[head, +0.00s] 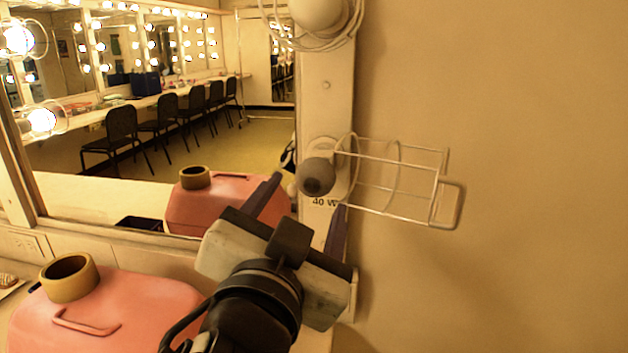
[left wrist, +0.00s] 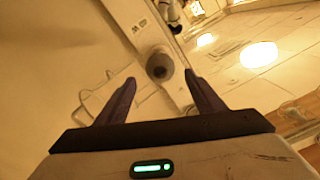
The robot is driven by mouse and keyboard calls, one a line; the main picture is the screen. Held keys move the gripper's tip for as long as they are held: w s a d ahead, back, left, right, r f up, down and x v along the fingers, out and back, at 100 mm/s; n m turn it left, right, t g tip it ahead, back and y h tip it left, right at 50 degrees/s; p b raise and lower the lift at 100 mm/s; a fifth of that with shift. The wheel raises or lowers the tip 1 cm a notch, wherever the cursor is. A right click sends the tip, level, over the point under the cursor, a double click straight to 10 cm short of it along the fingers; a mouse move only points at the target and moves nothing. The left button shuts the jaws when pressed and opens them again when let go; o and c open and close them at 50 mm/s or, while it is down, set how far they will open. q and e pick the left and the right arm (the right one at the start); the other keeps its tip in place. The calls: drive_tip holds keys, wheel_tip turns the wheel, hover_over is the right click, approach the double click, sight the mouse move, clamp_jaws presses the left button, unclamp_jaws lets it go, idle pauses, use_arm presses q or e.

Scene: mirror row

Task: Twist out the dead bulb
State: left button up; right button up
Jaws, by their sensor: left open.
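The dead bulb (head: 317,176) is dark grey and sits in a socket on the pale mirror frame strip, above a "40 W" label. A wire cage (head: 400,185) stands swung open to its right. My left gripper (head: 307,196) is open, its two dark fingers pointing up toward the bulb from below. In the left wrist view the bulb (left wrist: 160,66) shows ahead, between the lines of the open fingers (left wrist: 160,80), and seems beyond their tips. Whether a finger touches it cannot be told. My right gripper is not in view.
A white bulb in a wire guard (head: 318,12) is higher on the strip. A pink case (head: 130,310) with a tape roll (head: 69,277) stands on the counter at lower left. The mirror (head: 150,120) reflects chairs and lit bulbs. The wall at right is bare.

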sight(316, 177)
use_arm(q)
drive_tip(key=shift+w+d, duration=0.25)
drive_tip(key=shift+w, duration=1.2)
drive_tip(key=shift+w+d, duration=0.3)
drive_tip(key=shift+w, duration=1.1)
drive_tip(key=shift+w+d, duration=0.25)
drive_tip(key=shift+w, duration=1.2)
drive_tip(key=c, duration=0.8)
